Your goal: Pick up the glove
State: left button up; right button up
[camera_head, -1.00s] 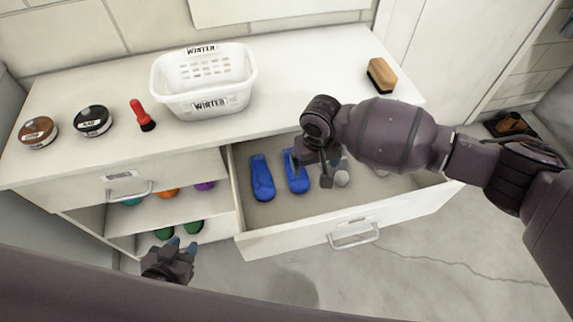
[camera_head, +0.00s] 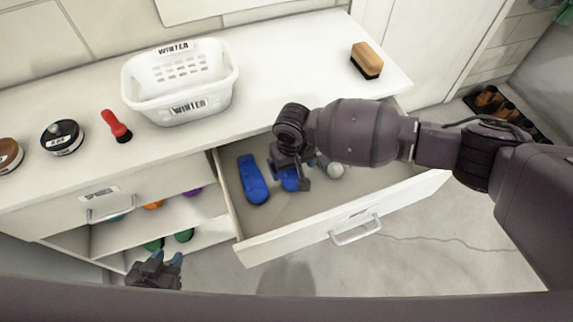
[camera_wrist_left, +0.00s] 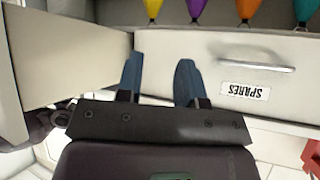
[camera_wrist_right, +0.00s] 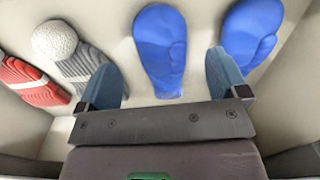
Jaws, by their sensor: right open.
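Two blue mitten-shaped gloves lie in the open drawer (camera_head: 395,205). The left glove (camera_head: 252,182) is in full view in the head view and also shows in the right wrist view (camera_wrist_right: 252,28). The other glove (camera_wrist_right: 160,45) is mostly hidden behind my right gripper (camera_head: 290,178) in the head view. In the right wrist view my right gripper (camera_wrist_right: 165,75) is open, and this glove appears between and just beyond its fingers. I cannot tell whether they touch it. My left gripper (camera_head: 167,259) is open and empty in front of the cabinet; its blue fingers (camera_wrist_left: 158,80) are apart.
A grey striped item with a white pom-pom (camera_wrist_right: 58,42) and a red striped one (camera_wrist_right: 30,82) lie beside the gloves. The drawer walls surround my right gripper.

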aim_at(291, 173)
jog(key=shift+f, duration=0.3)
notch_tip(291, 173, down, 4)
jog(key=shift+a+r+b, duration=0.1)
jog(key=shift+r+b, duration=0.1)
jog(key=shift+b, duration=0.65)
jog(key=shift+w+f, duration=0.15)
jog(key=shift+f, duration=0.3)
jog(key=shift+r, duration=0.1)
jog(key=c, duration=1)
